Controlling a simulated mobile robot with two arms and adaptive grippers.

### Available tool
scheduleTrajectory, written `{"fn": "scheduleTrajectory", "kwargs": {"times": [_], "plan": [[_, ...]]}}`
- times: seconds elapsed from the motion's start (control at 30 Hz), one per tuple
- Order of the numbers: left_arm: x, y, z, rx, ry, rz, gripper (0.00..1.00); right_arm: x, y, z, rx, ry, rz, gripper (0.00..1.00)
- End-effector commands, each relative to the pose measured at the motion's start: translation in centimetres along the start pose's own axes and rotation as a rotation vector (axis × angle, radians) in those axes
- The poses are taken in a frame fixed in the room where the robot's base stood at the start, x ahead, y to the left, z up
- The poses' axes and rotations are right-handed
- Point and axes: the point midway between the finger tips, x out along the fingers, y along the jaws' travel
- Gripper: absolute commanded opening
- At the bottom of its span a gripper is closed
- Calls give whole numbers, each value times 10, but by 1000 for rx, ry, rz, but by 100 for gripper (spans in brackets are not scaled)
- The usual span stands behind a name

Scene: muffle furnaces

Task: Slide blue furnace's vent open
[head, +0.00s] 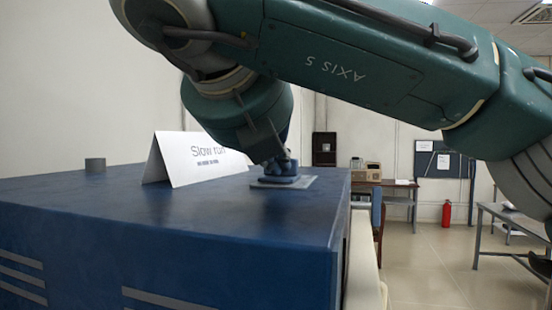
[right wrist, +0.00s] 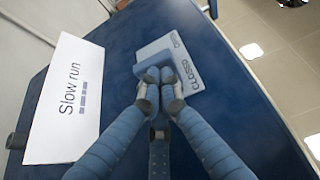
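The blue furnace (head: 130,215) fills the lower left of the head view, and its top runs across the right wrist view (right wrist: 120,38). On its top lies a pale vent plate (right wrist: 188,62) with a blue slider (right wrist: 152,61); the plate also shows in the head view (head: 308,182). "CLOSED" is printed at the plate's lower right, with a smaller word above it, hard to read. My right gripper (right wrist: 160,84) has its fingertips drawn close together at the slider, which they partly hide. I cannot tell if they pinch it. My left gripper is out of view.
A white "Slow run" card (head: 188,158) stands on the furnace top close to my right gripper. A short grey stub (head: 95,164) is farther left. Beyond are desks (head: 400,184), a chair and a red extinguisher (head: 446,213).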

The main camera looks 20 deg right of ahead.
Motion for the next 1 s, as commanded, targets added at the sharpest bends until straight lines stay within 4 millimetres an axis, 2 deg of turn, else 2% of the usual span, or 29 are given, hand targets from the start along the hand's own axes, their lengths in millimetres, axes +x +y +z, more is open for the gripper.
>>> {"fn": "scheduleTrajectory", "kwargs": {"times": [0.27, 0.63, 0.77, 1.0], "plan": [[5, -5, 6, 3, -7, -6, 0, 36, -1, 18, 2, 5, -3, 0], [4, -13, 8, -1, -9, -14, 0, 36, -1, 20, 0, 2, -2, 0], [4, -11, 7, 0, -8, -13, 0, 24, 0, 21, 1, 0, 0, 0], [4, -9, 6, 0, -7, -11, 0, -26, 0, 22, 2, -5, -1, 0]]}}
